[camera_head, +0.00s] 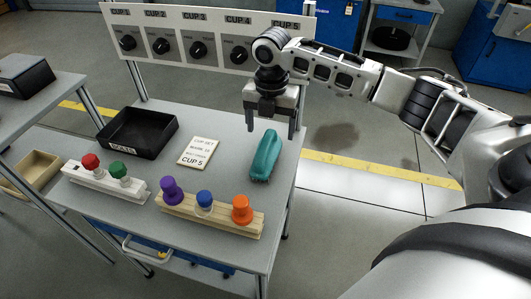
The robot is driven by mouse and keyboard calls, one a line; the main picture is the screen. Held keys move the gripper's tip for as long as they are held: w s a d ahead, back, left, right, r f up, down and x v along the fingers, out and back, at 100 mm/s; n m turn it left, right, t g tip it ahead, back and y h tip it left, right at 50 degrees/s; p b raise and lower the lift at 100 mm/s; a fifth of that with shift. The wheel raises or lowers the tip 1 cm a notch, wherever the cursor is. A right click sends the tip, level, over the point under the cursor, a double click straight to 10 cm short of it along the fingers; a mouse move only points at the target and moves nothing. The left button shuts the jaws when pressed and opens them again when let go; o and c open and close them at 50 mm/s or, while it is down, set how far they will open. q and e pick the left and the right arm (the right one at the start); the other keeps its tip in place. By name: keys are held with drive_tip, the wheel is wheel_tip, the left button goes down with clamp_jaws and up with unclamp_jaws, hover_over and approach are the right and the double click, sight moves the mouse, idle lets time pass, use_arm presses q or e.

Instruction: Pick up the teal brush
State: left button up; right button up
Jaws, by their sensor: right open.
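The teal brush (265,156) lies on the grey table (215,122) near its right edge, its long side running away from me. My right gripper (270,124) points down above and just behind the far end of the brush. Its two fingers are apart with nothing between them, and it does not appear to touch the brush. My left gripper is not in view.
A black bin (138,133) and a card reading "CUP 5" (198,152) lie left of the brush. Wooden racks with coloured knobs, including an orange one (242,209), line the front. A panel of dials (198,42) stands behind.

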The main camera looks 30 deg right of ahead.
sight(267, 140)
drive_tip(key=f, duration=0.7)
drive_tip(key=shift+w+a+f+b, duration=0.2)
drive_tip(key=shift+a+b, duration=0.1)
drive_tip(key=shift+a, duration=0.05)
drive_tip(key=shift+c, duration=0.3)
drive_tip(key=c, duration=1.1)
